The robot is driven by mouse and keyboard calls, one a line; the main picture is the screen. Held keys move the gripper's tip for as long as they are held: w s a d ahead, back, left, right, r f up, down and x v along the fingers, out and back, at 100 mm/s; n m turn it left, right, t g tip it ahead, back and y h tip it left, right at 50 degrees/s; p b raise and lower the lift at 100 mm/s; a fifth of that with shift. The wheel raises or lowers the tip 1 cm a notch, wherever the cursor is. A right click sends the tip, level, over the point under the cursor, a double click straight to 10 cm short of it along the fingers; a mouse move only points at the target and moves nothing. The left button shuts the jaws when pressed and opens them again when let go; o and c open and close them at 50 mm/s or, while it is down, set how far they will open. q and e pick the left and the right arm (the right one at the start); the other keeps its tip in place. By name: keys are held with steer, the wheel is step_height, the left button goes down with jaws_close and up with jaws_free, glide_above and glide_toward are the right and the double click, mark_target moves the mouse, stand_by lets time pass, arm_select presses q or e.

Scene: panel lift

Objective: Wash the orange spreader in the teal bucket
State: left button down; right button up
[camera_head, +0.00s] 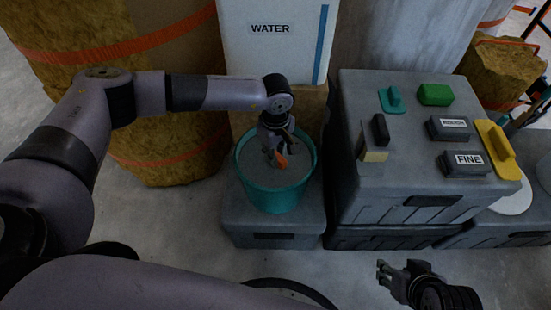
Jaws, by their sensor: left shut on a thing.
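The teal bucket (270,199) stands on a grey case, with grey contents inside it. My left gripper (275,153) reaches down into the bucket's mouth from above and is shut on the orange spreader (281,161). Only a small orange part of the spreader shows; the rest is hidden by the gripper. I cannot tell how deep its lower end sits in the contents. My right gripper (383,271) is at the lower right, over the floor, open and empty, away from the bucket.
A white WATER container (275,50) stands behind the bucket. To the right, a grey case (400,155) carries a teal tool (391,100), a green block (435,95), a yellow float (497,148), dark sanding blocks (463,163) and a black-handled scraper (375,155). Wrapped insulation rolls (175,145) stand behind left.

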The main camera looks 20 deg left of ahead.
arm_select(q)
steer(key=shift+r, duration=0.4)
arm_select(e)
steer(key=shift+s+d+f+g, duration=0.15)
steer(key=shift+s+g, duration=0.1)
steer(key=shift+s, duration=0.3)
steer(key=shift+s+d+r+g, duration=0.15)
steer(key=shift+s+g, duration=0.1)
steer(key=shift+s, duration=0.25)
arm_select(q)
step_height(320, 180, up, 3)
steer(key=p, duration=0.2)
steer(key=shift+r+p, duration=0.1)
steer(key=shift+p, duration=0.2)
steer(key=shift+r+p, duration=0.4)
steer(key=shift+r, duration=0.25)
steer(key=shift+r+p, duration=0.4)
steer(key=shift+r, duration=0.25)
steer(key=shift+r+p, duration=0.85)
steer(key=shift+r, duration=0.5)
arm_select(e)
step_height(320, 180, down, 11)
steer(key=w+g, duration=0.1)
steer(key=shift+a+r, duration=0.15)
steer(key=shift+r, duration=0.05)
steer(key=shift+w, duration=0.1)
